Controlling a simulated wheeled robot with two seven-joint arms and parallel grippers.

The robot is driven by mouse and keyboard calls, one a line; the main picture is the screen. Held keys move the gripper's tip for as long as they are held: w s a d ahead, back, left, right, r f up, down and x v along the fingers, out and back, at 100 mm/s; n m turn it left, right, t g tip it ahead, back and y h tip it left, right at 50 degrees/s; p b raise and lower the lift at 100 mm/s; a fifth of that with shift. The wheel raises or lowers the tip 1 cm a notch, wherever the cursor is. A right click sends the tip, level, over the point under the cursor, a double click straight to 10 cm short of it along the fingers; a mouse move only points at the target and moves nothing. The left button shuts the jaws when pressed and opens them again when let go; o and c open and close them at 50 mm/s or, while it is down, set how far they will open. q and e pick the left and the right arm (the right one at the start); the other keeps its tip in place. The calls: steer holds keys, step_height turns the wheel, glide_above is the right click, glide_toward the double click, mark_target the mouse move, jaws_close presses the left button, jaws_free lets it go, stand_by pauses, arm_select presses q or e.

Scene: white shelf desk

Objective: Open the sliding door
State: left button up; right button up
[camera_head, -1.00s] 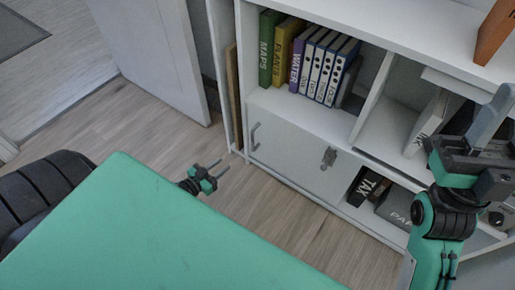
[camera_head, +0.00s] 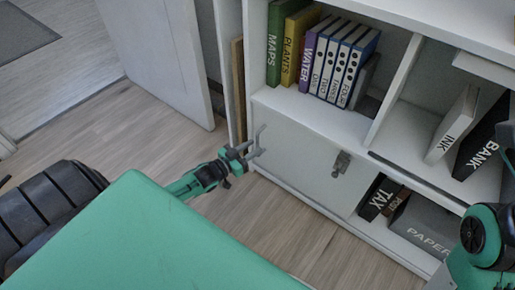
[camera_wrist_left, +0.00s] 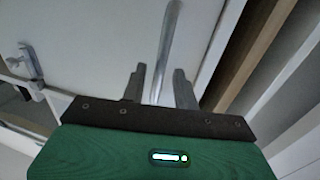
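The white sliding door (camera_head: 300,150) covers the lower left compartment of the shelf desk. It has a grey bar handle at its left edge, which shows in the left wrist view (camera_wrist_left: 168,45), and a metal latch (camera_head: 341,163) near its right edge. My left gripper (camera_head: 258,148) is at the handle. In the left wrist view its fingers (camera_wrist_left: 159,85) are apart, with the handle bar between them and a gap on each side. Of my right arm only a part shows at the lower right; its gripper is out of the frame.
Binders and books (camera_head: 330,60) stand on the shelf above the door. The compartment right of the door is open and holds boxes, one marked TAX (camera_head: 377,198) and one marked PAPER (camera_head: 425,232). A wooden board (camera_head: 238,90) stands left of the desk. Floor in front is clear.

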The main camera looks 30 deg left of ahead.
mark_target(257, 144)
arm_select(q)
steer(key=shift+b+x, duration=0.5)
steer(key=shift+x, duration=1.1)
jaws_close()
